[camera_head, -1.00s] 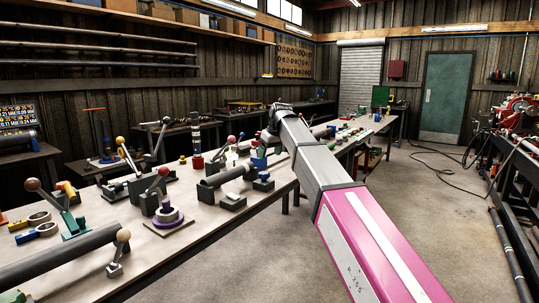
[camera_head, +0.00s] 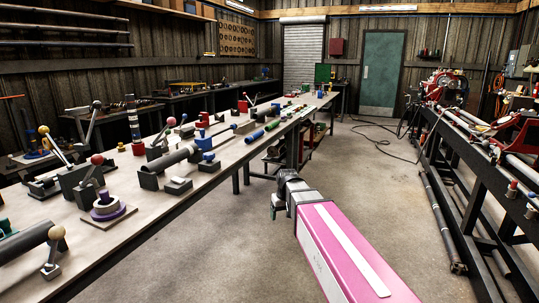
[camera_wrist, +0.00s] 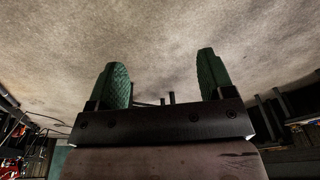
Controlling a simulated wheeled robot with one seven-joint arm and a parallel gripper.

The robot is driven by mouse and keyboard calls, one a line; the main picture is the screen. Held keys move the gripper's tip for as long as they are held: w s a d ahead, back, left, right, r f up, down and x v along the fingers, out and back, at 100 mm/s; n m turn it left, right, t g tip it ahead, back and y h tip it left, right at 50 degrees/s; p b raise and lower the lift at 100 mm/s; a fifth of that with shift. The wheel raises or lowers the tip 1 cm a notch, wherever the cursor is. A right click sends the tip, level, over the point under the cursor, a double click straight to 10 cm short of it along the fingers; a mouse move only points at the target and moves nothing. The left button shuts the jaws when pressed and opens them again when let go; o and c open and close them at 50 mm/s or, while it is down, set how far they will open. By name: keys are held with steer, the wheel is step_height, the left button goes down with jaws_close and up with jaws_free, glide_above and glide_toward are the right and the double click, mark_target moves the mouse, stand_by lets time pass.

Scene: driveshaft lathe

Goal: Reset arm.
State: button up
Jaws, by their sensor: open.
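My gripper (camera_wrist: 164,88) is open in the wrist view, with two green ribbed fingers spread apart. Nothing is between the fingers except a view of the grey floor and some small dark posts farther off. In the head view my arm reaches out from the lower right, and the gripper end (camera_head: 277,205) hangs over the open floor to the right of the long workbench (camera_head: 150,205). It is clear of the bench edge. The fingertips are small and partly hidden by my arm there.
The bench holds several clamps with ball-topped levers, a purple ring fixture (camera_head: 106,205) and a dark shaft (camera_head: 172,158). A dark rack (camera_head: 470,175) with rods and red machinery stands on the right. Bare floor (camera_head: 375,185) lies between, leading to a green door (camera_head: 385,75).

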steer(key=s+d+f+m+g+h, duration=0.1)
steer(key=s+d+f+m, duration=0.2)
steer(key=s+d+f, duration=1)
steer(key=shift+s+d+f+m+g, duration=0.3)
steer(key=shift+s+d, duration=0.1)
steer(key=shift+s, duration=0.5)
